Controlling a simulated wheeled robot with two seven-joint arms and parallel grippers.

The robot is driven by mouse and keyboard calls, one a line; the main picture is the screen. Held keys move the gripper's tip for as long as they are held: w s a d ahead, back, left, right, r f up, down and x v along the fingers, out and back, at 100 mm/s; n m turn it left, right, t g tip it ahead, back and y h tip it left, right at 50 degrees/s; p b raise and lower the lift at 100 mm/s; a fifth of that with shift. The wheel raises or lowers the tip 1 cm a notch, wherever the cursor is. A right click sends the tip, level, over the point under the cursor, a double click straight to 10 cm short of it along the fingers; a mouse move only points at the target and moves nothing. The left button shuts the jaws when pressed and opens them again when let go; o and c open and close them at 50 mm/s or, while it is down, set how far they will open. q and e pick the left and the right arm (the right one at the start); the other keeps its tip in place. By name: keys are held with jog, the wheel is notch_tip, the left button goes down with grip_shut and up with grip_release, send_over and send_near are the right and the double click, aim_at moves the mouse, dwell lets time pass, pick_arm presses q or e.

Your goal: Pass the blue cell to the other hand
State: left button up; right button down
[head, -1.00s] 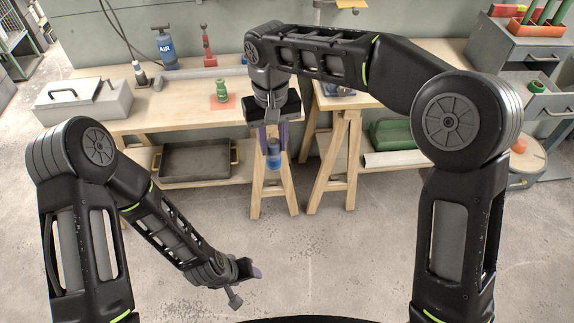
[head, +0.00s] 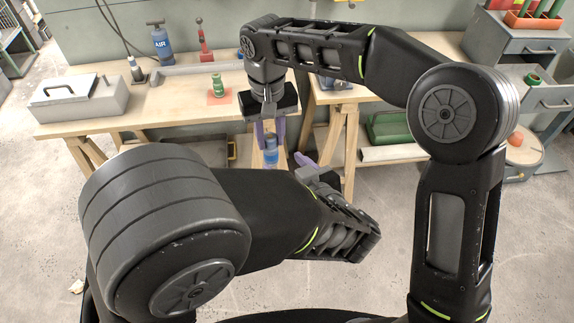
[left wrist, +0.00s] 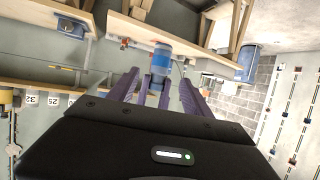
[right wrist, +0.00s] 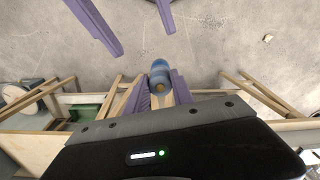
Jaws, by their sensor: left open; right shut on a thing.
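The blue cell (head: 271,157) hangs below my right gripper (head: 270,138), which points down in front of the workbench and is shut on the cell's upper end. The cell sticks out past the fingertips in the right wrist view (right wrist: 160,70). My left gripper (head: 303,160) is open and empty, just right of the cell in the head view. In the left wrist view the cell (left wrist: 162,58) appears ahead, between the lines of my open left fingers (left wrist: 158,85). The left fingers also show at the top of the right wrist view (right wrist: 140,22), apart from the cell.
The workbench (head: 125,112) behind carries a grey toolbox (head: 80,99), a green cell-like item (head: 217,85) on an orange mat (head: 219,98), a blue AIR bottle (head: 160,42) and a red tool (head: 200,38). Open floor lies in front of the bench.

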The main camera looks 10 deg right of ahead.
pick_arm(q)
jog(key=shift+w, duration=0.1)
dwell(0.3)
jog(key=x, duration=1.1)
jog(key=shift+w+a, duration=0.2)
jog(key=shift+w, duration=0.15)
jog(key=shift+f, duration=0.1)
jog(key=shift+c, duration=0.6)
grip_shut()
pick_arm(e)
jog(key=c, duration=1)
grip_release()
jog(key=shift+w+d, duration=0.1)
